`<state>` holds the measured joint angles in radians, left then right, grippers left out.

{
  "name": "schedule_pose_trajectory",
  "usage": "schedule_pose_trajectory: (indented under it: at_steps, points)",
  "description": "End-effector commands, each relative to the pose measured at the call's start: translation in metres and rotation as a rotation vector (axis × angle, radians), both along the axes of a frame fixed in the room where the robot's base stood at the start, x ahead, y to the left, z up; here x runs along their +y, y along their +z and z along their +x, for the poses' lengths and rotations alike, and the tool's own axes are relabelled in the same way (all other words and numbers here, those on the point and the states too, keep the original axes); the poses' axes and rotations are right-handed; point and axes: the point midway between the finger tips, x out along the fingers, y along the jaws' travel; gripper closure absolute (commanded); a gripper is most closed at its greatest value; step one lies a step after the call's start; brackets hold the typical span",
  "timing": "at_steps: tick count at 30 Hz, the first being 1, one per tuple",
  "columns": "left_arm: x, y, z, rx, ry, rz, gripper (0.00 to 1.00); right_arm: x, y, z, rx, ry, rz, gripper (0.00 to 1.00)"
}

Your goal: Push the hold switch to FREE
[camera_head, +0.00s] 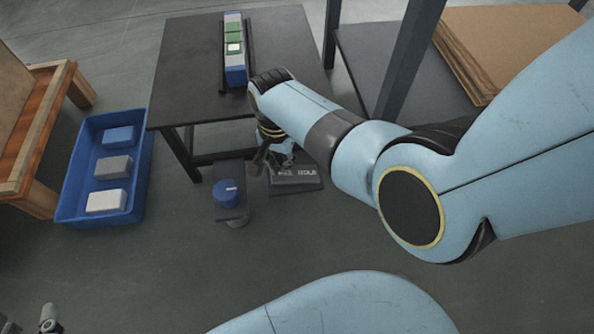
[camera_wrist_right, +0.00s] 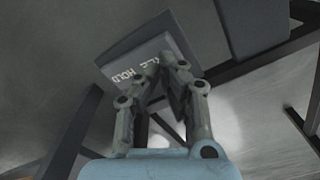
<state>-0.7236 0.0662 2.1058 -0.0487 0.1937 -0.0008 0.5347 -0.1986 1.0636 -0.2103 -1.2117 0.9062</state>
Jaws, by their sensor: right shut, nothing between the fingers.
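The hold switch's dark panel (camera_head: 296,181) sits low beside the dark table, with white lettering on its face. In the right wrist view the panel (camera_wrist_right: 128,52) shows tilted, with "HOLD" and a partly covered word readable. My right gripper (camera_head: 262,165) is at the panel's left end in the head view. In the wrist view its closed fingers (camera_wrist_right: 172,68) overlap the panel's lower right part and hold nothing. The switch lever cannot be made out, and I cannot tell whether the fingers touch it. A small grey part of my left gripper (camera_head: 48,318) shows at the lower left.
A blue round knob (camera_head: 228,193) on a dark stand is just left of the panel. The dark table (camera_head: 190,75) carries a rail with blue, green and grey blocks (camera_head: 234,45). A blue bin (camera_head: 75,190) with several boxes stands left. A dark frame post (camera_head: 408,60) rises right.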

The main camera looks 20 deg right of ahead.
Motion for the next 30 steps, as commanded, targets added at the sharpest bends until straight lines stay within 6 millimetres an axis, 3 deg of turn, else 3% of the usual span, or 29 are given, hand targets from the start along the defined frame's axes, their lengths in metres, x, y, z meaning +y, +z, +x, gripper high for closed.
schedule_pose_trajectory:
  at_steps: [30]
  points:
    - [-0.0001, -0.0068, -0.0019, 0.008, 0.000, -0.001, 0.60, -0.0001, -0.0086, -0.0002, 0.001, 0.000, -0.001, 1.00]
